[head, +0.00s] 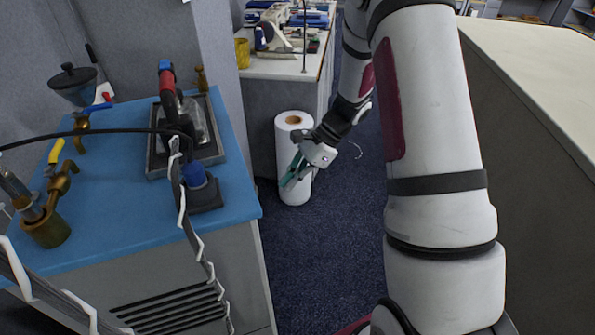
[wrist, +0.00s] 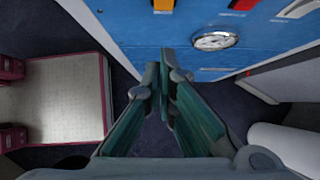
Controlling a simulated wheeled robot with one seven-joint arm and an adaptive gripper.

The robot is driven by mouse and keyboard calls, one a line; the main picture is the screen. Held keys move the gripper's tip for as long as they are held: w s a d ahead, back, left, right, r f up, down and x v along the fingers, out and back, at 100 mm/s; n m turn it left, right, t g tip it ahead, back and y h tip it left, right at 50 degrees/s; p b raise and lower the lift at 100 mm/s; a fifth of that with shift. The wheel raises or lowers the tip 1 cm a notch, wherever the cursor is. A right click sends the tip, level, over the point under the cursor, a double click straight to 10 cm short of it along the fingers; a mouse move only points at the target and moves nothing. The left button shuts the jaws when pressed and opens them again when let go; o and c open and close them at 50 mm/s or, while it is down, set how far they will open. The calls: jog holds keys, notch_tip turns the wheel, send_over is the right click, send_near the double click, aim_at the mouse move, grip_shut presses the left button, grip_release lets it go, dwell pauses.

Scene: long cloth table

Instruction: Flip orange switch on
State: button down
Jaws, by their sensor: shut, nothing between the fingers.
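My gripper (head: 290,182) is low over the floor in the head view, in front of a white roll and right of the blue-topped cabinet. In the wrist view its green-grey fingers (wrist: 161,70) are shut and empty, pointing towards a blue panel (wrist: 185,32). An orange piece (wrist: 163,5) on this panel is cut off by the top edge of the wrist view; it may be the orange switch, and its position cannot be told. The fingertips appear apart from it. No orange switch is clearly visible in the head view.
A round gauge (wrist: 214,41) and a red-and-black piece (wrist: 243,5) sit on the panel, right of the orange piece. The blue-topped cabinet (head: 115,215) carries taps and hoses. The white roll (head: 294,122) stands on the floor behind my gripper. Dark carpet (head: 320,260) is clear in front.

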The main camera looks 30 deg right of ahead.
jog(key=a+f+p, duration=0.1)
jog(key=a+f, duration=0.2)
jog(key=a, duration=0.3)
jog(key=shift+w+a+f, duration=0.25)
jog(key=shift+w+f, duration=0.1)
jog(key=shift+f, duration=0.05)
jog(key=shift+a+f+y+b, duration=0.15)
jog(key=shift+a+y+b, duration=0.2)
jog(key=shift+y+b, duration=0.1)
